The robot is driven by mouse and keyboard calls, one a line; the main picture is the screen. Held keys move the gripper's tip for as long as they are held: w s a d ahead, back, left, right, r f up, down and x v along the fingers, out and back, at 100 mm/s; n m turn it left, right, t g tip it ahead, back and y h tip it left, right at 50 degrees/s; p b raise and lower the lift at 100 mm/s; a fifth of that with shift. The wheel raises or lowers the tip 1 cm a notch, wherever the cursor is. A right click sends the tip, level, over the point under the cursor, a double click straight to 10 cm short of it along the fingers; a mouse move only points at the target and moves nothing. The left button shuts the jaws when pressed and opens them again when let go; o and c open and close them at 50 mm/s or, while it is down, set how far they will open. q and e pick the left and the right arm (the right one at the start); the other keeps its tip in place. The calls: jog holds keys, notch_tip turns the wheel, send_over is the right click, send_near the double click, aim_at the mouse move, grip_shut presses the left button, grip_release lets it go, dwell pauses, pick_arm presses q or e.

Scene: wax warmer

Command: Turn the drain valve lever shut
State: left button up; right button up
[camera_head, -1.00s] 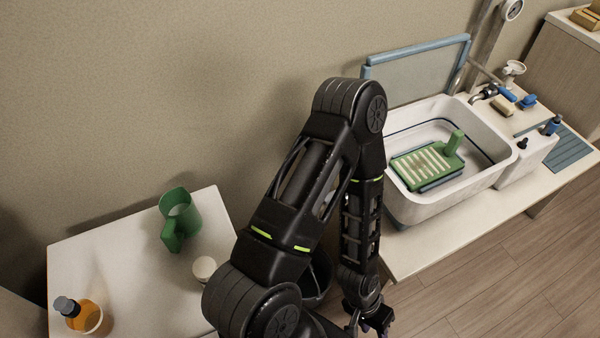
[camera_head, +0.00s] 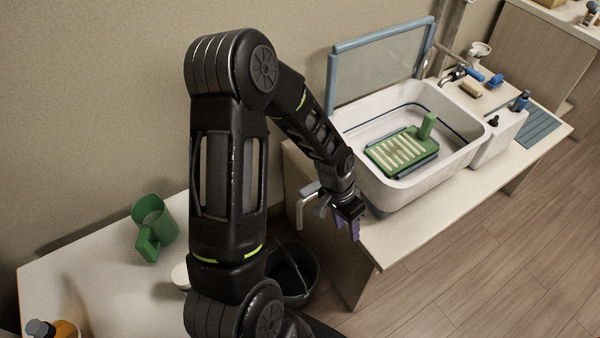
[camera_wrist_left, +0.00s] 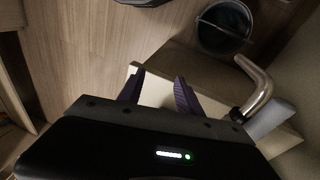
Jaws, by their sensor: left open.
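A silver bent drain pipe (camera_head: 306,198) sticks out at the left end of the sink bench, beside the white basin (camera_head: 440,165). It also shows right of my fingers in the left wrist view (camera_wrist_left: 261,82). A grey flat piece (camera_wrist_left: 270,119) beside the pipe looks like the valve lever; its exact setting is unclear. My left gripper (camera_head: 351,232) has purple fingers pointing down, just right of the pipe near the bench's front left corner. In the left wrist view the gripper (camera_wrist_left: 159,78) is open and empty, apart from pipe and lever. My right gripper is out of view.
A dark bucket (camera_head: 296,280) stands on the floor below the pipe, between the two benches. A green jug (camera_head: 153,228) stands on the left table (camera_head: 120,295). A green slatted rack (camera_head: 402,150) lies in the basin. The floor at right is clear.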

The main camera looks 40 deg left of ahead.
pick_arm(q)
jog(key=a+r+y, duration=0.1)
jog(key=a+r, duration=0.5)
jog(key=a, duration=0.3)
jog(key=y+b, duration=0.1)
send_near(300, 192)
jog(key=shift+w+d+m+g, duration=0.15)
jog(key=shift+w+m+g, duration=0.1)
jog(key=shift+m+g, duration=0.15)
jog(key=shift+f, duration=0.15)
jog(key=shift+f+b, duration=3.55)
jog(key=shift+f, duration=0.75)
jog(key=shift+f, duration=0.1)
jog(key=shift+c, duration=0.2)
grip_shut()
